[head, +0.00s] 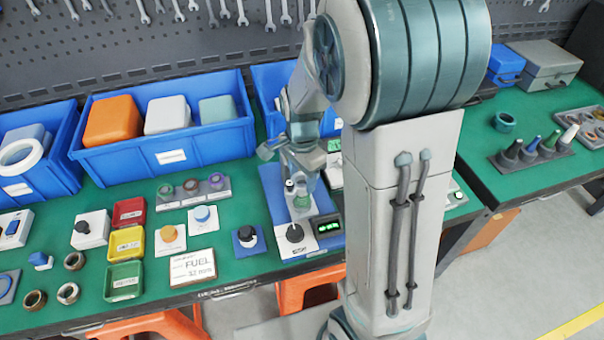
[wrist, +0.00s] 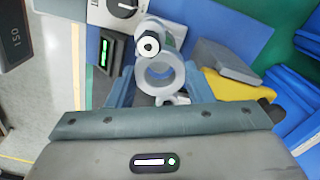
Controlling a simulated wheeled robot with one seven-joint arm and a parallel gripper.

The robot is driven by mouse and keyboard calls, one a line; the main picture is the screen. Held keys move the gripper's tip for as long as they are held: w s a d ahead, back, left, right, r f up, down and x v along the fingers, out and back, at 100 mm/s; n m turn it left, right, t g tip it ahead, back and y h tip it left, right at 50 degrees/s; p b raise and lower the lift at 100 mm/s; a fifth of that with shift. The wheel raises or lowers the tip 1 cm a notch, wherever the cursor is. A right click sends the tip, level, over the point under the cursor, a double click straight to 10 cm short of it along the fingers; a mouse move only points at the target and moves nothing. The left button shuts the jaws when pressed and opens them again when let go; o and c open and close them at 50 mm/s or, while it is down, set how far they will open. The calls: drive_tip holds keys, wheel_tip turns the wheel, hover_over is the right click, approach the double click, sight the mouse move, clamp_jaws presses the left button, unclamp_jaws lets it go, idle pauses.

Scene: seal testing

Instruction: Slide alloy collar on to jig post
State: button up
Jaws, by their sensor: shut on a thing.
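My gripper (wrist: 160,92) is shut on a plain grey ring, the alloy collar (wrist: 139,77), in the wrist view. The collar's hole faces the camera. Just above the collar in that view stands a pale post with a white top and black centre, apparently the jig post (wrist: 149,43). The post top shows at the collar's rim, outside its hole; I cannot tell whether they touch. In the head view, my gripper (head: 302,178) is low over the blue jig plate (head: 274,192), beside the post (head: 289,186). The collar is hard to make out there.
A panel with a black knob (head: 295,234) and a green-lit display (head: 333,227) stand close in front. Blue bins (head: 215,148) line the back. Several loose rings (head: 74,260) lie at left. A grey block (wrist: 225,60) and a yellow part (wrist: 240,86) are near my gripper.

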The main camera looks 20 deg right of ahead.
drive_tip(key=shift+f+b, duration=0.55)
drive_tip(key=shift+f, duration=0.2)
idle(0.9)
drive_tip(key=o, duration=1.1)
drive_tip(key=shift+o, duration=0.2)
drive_tip(key=shift+r, duration=0.2)
wheel_tip(320, 180, up, 3)
drive_tip(key=p, duration=0.3)
drive_tip(key=shift+w+r, duration=0.15)
drive_tip(key=shift+r, duration=0.05)
wheel_tip(320, 180, up, 3)
drive_tip(key=p, duration=0.3)
drive_tip(key=shift+r, duration=0.15)
